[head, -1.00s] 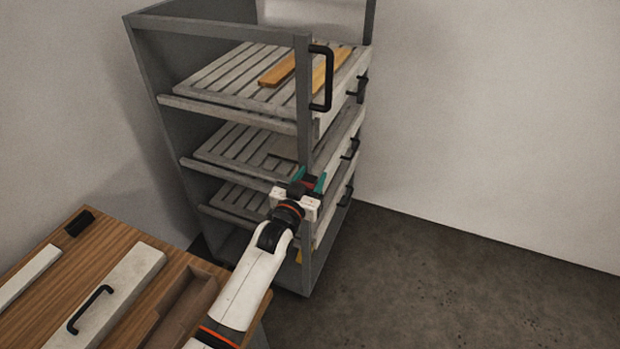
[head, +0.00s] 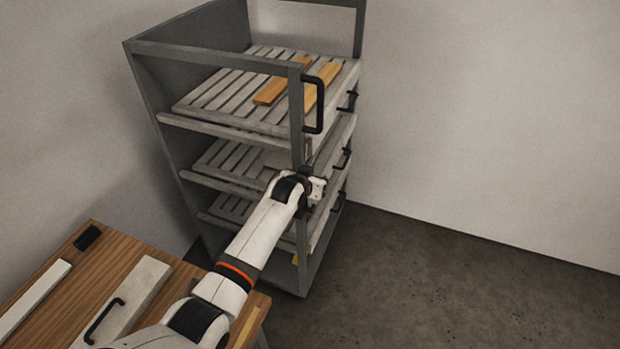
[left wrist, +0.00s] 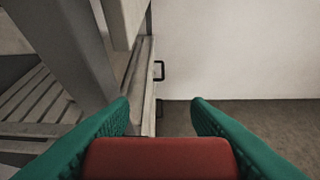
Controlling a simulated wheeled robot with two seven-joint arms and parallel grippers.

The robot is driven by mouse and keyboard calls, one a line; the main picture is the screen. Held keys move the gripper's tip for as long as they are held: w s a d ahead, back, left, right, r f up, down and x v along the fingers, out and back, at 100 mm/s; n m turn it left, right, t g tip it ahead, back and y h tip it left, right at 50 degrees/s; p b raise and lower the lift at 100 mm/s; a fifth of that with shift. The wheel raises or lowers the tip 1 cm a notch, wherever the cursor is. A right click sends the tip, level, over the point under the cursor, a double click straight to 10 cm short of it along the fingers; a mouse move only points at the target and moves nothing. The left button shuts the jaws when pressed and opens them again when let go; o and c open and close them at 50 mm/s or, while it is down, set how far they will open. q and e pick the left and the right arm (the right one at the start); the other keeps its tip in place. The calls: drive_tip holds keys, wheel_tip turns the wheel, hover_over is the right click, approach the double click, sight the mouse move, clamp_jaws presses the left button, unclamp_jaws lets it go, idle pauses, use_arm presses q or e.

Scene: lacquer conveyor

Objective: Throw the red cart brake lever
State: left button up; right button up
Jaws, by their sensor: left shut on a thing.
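The red cart brake lever (left wrist: 160,158) shows as a broad red block between the green fingers of my left gripper (left wrist: 161,108) in the left wrist view. The gripper is shut on it, with a finger along each side. In the head view my left wrist is at the near right post of the grey cart (head: 297,130). It hides the fingers and the lever there, so I cannot tell the lever's angle. My right gripper is in neither view.
The cart holds slatted shelves; orange-brown wooden pieces (head: 283,88) lie on the upper one. A black handle (head: 313,104) stands out from the post. A wooden table (head: 130,245) is at lower left. The floor (head: 440,285) right of the cart is clear.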

use_arm(q)
drive_tip(key=shift+w+d+g, duration=0.1)
drive_tip(key=shift+w+g, duration=0.15)
drive_tip(key=shift+g, duration=0.05)
drive_tip(key=shift+f, duration=0.1)
drive_tip(key=o, duration=1.4)
drive_tip(key=v, duration=1.2)
drive_tip(key=shift+d, duration=0.1)
